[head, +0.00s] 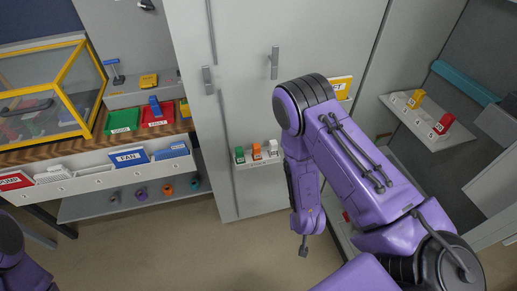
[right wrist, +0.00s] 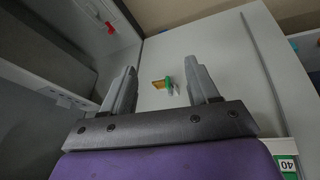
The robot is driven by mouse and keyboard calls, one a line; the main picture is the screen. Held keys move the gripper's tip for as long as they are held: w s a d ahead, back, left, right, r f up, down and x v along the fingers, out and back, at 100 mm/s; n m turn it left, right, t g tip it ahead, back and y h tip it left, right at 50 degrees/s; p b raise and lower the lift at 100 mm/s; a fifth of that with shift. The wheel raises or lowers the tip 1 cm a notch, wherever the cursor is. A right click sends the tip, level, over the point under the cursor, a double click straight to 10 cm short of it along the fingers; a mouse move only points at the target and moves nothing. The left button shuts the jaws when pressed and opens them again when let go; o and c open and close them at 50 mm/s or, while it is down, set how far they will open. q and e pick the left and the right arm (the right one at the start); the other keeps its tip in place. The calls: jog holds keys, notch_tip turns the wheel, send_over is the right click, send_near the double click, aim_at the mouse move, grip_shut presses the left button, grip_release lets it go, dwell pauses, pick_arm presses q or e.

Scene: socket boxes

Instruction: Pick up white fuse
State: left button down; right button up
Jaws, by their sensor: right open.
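The white fuse (head: 272,147) stands at the right end of a row on a small white shelf (head: 259,161) on the grey cabinet. An orange fuse (head: 257,152) and a green fuse (head: 240,155) stand to its left. My right gripper (head: 303,248) hangs lower and to the right, apart from the fuses. In the right wrist view the right gripper (right wrist: 163,72) is open, with nothing held between its fingers. My left gripper is out of view.
A right-hand shelf (head: 428,121) holds yellow and red fuses. A workbench on the left carries a yellow-framed case (head: 52,88), a green bin (head: 122,121) and a red bin (head: 160,114). Bare floor (head: 190,235) lies before the cabinet.

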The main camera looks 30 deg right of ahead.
jog(key=w+d+r+n+y+p, duration=0.15)
jog(key=w+r, duration=0.25)
jog(key=w, duration=0.4)
jog(key=w+d+r+m+h, duration=0.15)
jog(key=w+r, duration=0.25)
jog(key=w, duration=0.4)
notch_tip(320, 180, up, 11)
jog(key=n+y, duration=0.3)
send_over(274, 142)
jog(key=s+a, duration=0.1)
jog(key=p+x, duration=0.1)
jog(key=x, duration=0.2)
jog(key=p+x, duration=0.1)
jog(key=x, duration=0.2)
jog(key=p+x, duration=0.1)
jog(key=x, duration=0.1)
jog(key=shift+s+d+f, duration=0.3)
jog(key=shift+d+f, duration=0.05)
jog(key=shift+f, duration=0.1)
jog(key=shift+w+f, duration=0.2)
jog(key=shift+f, duration=0.3)
jog(key=shift+r, duration=0.1)
jog(key=c, duration=1)
